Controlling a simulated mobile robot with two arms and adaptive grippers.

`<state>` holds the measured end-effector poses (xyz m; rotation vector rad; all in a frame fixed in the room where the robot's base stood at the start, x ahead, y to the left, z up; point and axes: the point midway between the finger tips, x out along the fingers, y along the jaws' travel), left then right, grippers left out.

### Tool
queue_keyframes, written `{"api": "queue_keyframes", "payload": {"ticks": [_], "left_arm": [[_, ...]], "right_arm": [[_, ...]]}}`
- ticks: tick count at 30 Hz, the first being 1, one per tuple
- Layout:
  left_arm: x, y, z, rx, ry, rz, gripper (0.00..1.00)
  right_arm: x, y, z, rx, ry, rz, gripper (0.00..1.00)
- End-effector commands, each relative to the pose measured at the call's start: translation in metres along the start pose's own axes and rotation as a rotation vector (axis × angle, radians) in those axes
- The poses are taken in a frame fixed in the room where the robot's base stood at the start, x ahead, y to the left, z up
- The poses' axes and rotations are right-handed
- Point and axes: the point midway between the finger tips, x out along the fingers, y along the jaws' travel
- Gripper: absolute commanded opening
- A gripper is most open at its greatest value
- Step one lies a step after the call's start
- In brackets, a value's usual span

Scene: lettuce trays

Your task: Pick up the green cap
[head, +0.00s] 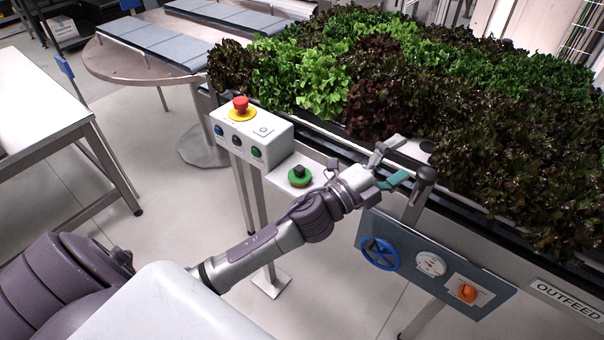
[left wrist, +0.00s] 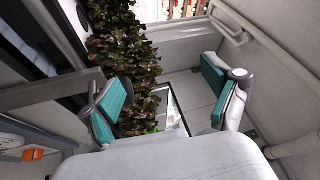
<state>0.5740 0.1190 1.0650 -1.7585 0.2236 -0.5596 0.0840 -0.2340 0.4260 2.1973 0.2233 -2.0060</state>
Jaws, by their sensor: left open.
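The green cap (head: 300,180), a round green piece with a dark knob on top, sits on a small white shelf (head: 316,172) beside the white control box in the head view. I cannot make it out in the left wrist view. My left gripper (head: 396,161) is open and empty, to the right of the cap and apart from it, near the edge of the lettuce conveyor. Its teal-padded fingers stand wide apart in the left wrist view (left wrist: 163,96). My right gripper is in neither view.
The control box (head: 271,141) carries a red emergency button (head: 240,104). A grey post (head: 419,192) stands close to my left fingers, above a panel with a blue handwheel (head: 380,253). Lettuce (head: 400,80) covers the conveyor behind. Open floor lies to the left.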

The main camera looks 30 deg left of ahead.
Motion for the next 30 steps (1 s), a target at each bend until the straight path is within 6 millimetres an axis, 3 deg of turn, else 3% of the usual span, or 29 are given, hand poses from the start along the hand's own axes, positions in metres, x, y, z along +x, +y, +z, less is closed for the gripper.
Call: {"api": "queue_keyframes", "payload": {"ticks": [3, 6, 9, 11, 14, 17, 21, 24, 27, 30], "left_arm": [[0.019, -0.03, -0.036, 0.231, 0.227, -0.07, 0.88], [0.024, -0.044, -0.071, 0.484, 0.471, -0.118, 0.88], [0.017, -0.042, -0.098, 0.794, 0.768, -0.13, 0.88], [0.007, -0.033, -0.1, 0.985, 0.952, -0.107, 0.88], [-0.015, -0.016, -0.076, 1.278, 1.251, -0.005, 0.88], [-0.039, -0.011, -0.022, 1.518, 1.528, 0.183, 0.88], [-0.075, -0.038, 0.067, 1.691, 1.822, 0.533, 0.88], [-0.097, -0.068, 0.112, 1.714, 1.947, 0.755, 0.88], [-0.112, -0.089, 0.137, 1.702, 2.011, 0.899, 0.88], [-0.12, -0.096, 0.147, 1.686, 2.04, 0.961, 0.88]], "right_arm": [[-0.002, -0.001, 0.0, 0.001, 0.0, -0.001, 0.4], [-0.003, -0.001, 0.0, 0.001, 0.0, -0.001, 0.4], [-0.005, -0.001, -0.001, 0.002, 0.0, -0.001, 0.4], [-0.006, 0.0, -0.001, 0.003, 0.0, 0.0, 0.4], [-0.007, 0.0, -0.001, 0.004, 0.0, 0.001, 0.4], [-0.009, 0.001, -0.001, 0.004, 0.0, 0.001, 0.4], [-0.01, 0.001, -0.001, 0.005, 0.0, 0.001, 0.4], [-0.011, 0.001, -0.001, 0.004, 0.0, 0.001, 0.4], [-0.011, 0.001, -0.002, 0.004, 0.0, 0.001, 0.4], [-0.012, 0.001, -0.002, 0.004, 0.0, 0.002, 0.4]]}}
